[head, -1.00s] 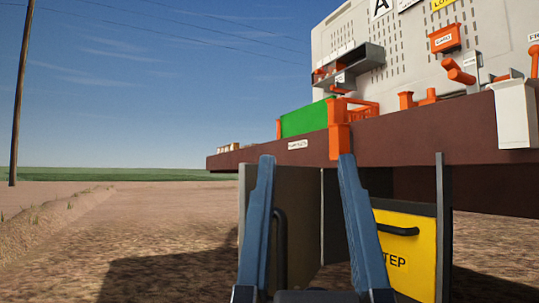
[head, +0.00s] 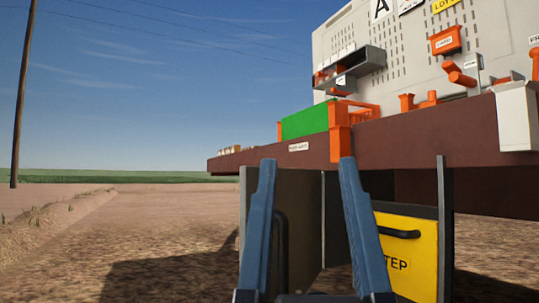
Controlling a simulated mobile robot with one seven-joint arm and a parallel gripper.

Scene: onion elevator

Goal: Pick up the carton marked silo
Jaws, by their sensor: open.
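No carton with a readable "silo" mark shows in the head view. A few small pale box-like items (head: 229,149) stand at the far left end of the brown bench (head: 420,140), too small to read. My gripper (head: 307,163) points up and forward at the bottom centre, its two blue fingers wide apart. Nothing is between the fingers. The right fingertip overlaps the bench's front edge in the picture, and the gap in depth cannot be told.
A pegboard (head: 410,60) rises behind. Below are a yellow drawer front (head: 412,245) and a dark panel (head: 297,220). Open ground lies left.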

